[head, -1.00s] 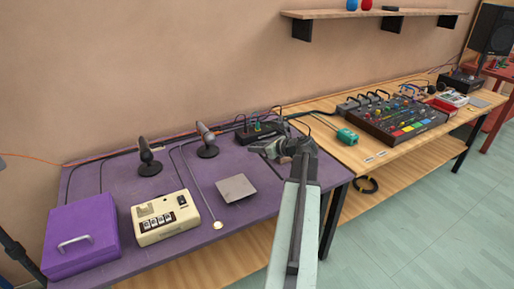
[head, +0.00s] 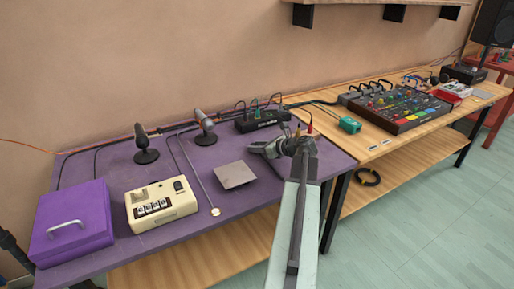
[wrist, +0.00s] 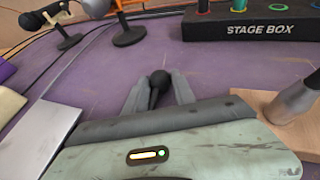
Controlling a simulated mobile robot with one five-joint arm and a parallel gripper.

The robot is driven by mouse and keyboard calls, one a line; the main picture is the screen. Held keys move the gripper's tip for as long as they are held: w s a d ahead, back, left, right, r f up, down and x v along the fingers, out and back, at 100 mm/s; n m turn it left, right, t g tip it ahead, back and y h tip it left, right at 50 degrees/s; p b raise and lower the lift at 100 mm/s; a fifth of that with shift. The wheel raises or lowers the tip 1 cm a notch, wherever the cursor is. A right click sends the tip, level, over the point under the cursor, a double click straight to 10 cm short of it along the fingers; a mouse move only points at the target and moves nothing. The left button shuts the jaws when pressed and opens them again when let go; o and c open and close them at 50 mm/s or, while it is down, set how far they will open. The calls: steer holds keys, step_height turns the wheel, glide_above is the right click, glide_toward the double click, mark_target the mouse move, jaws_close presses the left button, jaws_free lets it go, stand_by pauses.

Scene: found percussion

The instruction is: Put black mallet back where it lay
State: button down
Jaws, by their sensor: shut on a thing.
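My gripper (head: 264,148) is over the right part of the purple table (head: 135,246), to the right of a grey square plate (head: 234,175) and in front of the black stage box (head: 262,121). In the wrist view its two grey fingers (wrist: 158,92) are shut on the black mallet. The mallet's dark rounded end (wrist: 159,80) shows between the fingertips; the rest of it is hidden by my gripper. Whether the mallet touches the table I cannot tell.
Two microphones on stands (head: 146,147) (head: 206,130), a long thin rod (head: 196,180), a beige machine (head: 160,202) and a purple box (head: 72,225) occupy the purple table. A wooden table with a mixer (head: 395,108) and a teal box (head: 350,125) adjoins at right.

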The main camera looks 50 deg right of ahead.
steer(key=shift+f, duration=0.15)
steer(key=c, duration=1)
jaws_free()
steer(key=shift+o, duration=0.2)
steer(key=p+v, duration=0.3)
steer(key=v, duration=0.4)
steer(key=shift+s+a, duration=0.1)
steer(key=shift+s, duration=0.3)
